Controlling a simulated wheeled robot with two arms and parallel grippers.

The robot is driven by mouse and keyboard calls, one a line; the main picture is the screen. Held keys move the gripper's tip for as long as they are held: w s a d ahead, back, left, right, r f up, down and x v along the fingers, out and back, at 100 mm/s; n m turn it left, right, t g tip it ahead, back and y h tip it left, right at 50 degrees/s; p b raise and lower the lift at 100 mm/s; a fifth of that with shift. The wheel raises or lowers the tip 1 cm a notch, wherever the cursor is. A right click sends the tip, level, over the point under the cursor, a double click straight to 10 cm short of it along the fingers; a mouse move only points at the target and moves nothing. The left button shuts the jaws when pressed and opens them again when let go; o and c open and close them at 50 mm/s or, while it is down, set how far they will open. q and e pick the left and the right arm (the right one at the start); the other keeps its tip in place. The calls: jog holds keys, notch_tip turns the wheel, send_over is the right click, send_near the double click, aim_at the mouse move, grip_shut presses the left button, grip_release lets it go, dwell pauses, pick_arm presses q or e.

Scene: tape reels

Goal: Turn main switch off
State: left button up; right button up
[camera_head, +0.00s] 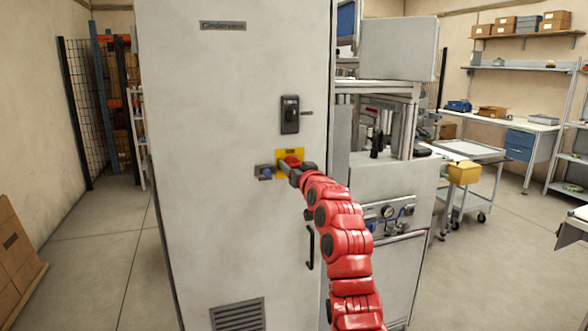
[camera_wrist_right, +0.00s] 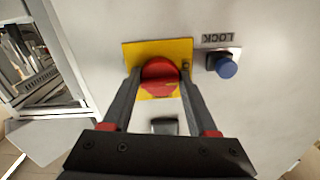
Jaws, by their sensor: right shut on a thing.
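The main switch is a red round knob (camera_wrist_right: 160,77) on a yellow square plate (camera_wrist_right: 183,48), fixed to the front of a tall pale grey cabinet (camera_head: 235,100). In the head view the red knob (camera_head: 291,160) is partly covered by my right gripper (camera_head: 288,167). In the right wrist view my right gripper (camera_wrist_right: 160,82) has one finger on each side of the knob, shut on it. The yellow plate also shows in the head view (camera_head: 289,153). My left gripper is not in view.
A blue button (camera_wrist_right: 227,69) beside a LOCK label sits next to the plate. A black latch (camera_head: 290,114) is above the switch and a black door handle (camera_head: 310,248) below it. A machine (camera_head: 385,180) stands right of the cabinet. Open floor lies left.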

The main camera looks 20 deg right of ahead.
jog(key=shift+f, duration=0.2)
jog(key=o, duration=1.4)
jog(key=shift+w, duration=0.1)
jog(key=shift+r, duration=0.1)
jog(key=s, duration=0.5)
jog(key=s+b, duration=0.1)
jog(key=s, duration=0.5)
jog(key=s+b, duration=0.1)
jog(key=s, duration=0.5)
jog(key=shift+s+d, duration=0.25)
jog(key=shift+w, duration=0.1)
